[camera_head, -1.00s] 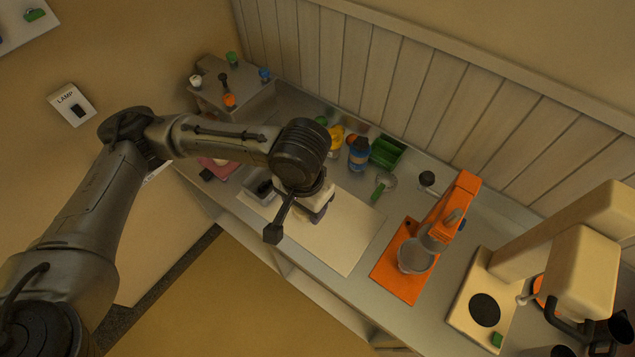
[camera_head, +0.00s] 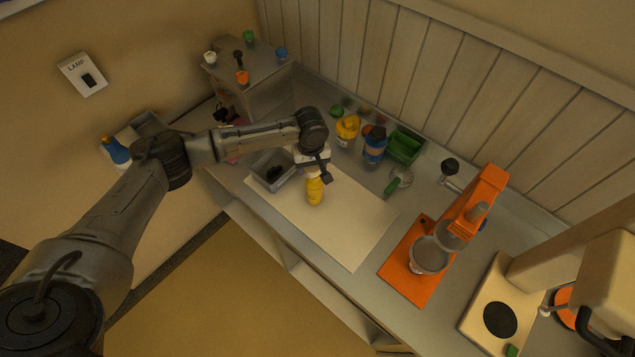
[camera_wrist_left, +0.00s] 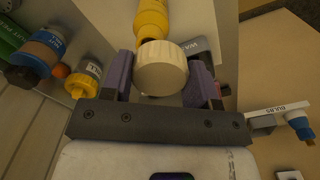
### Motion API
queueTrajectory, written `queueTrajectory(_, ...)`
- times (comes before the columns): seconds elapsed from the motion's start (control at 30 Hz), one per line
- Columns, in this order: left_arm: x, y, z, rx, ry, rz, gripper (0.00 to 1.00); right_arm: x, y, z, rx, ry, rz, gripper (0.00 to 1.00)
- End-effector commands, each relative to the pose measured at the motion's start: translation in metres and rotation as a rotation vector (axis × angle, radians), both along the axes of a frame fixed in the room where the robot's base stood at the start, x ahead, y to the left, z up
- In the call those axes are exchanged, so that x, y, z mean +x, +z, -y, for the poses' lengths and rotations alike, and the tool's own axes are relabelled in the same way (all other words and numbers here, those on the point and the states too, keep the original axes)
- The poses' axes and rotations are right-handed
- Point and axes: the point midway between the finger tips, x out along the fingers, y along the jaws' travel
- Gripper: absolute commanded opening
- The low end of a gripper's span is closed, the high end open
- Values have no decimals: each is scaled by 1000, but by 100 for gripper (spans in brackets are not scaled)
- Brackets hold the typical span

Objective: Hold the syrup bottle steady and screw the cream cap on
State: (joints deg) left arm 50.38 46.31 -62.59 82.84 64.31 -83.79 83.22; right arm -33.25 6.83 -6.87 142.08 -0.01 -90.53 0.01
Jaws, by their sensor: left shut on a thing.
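A yellow syrup bottle (camera_head: 315,192) is over the white board (camera_head: 350,235), just below my left gripper (camera_head: 312,165). In the left wrist view the yellow bottle (camera_wrist_left: 152,18) reaches away beyond the round, ribbed cream cap (camera_wrist_left: 161,68). The purple fingers of my left gripper (camera_wrist_left: 160,76) are on both sides of the cream cap and shut on it. The cap lines up with the bottle's near end. I cannot tell whether it is on the thread. My right gripper is not in view.
A grey bin (camera_head: 272,170) stands left of the bottle. An orange machine (camera_head: 470,210) stands to the right. The board's right part is clear.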

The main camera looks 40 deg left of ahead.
Motion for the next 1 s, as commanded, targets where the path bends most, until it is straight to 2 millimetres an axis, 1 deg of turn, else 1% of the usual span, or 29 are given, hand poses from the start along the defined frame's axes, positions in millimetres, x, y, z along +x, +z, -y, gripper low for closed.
queueTrajectory(0.03,5,-3,-6,0,31,0,26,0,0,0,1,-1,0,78)
queueTrajectory(0.1,11,-5,-12,0,61,0,26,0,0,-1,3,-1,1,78)
queueTrajectory(0.27,21,-5,-9,-1,106,1,26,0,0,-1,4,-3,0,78)
queueTrajectory(0.67,20,-5,-9,-1,123,0,26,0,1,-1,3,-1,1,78)
queueTrajectory(1.0,20,-4,-8,-1,116,0,26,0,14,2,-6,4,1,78)
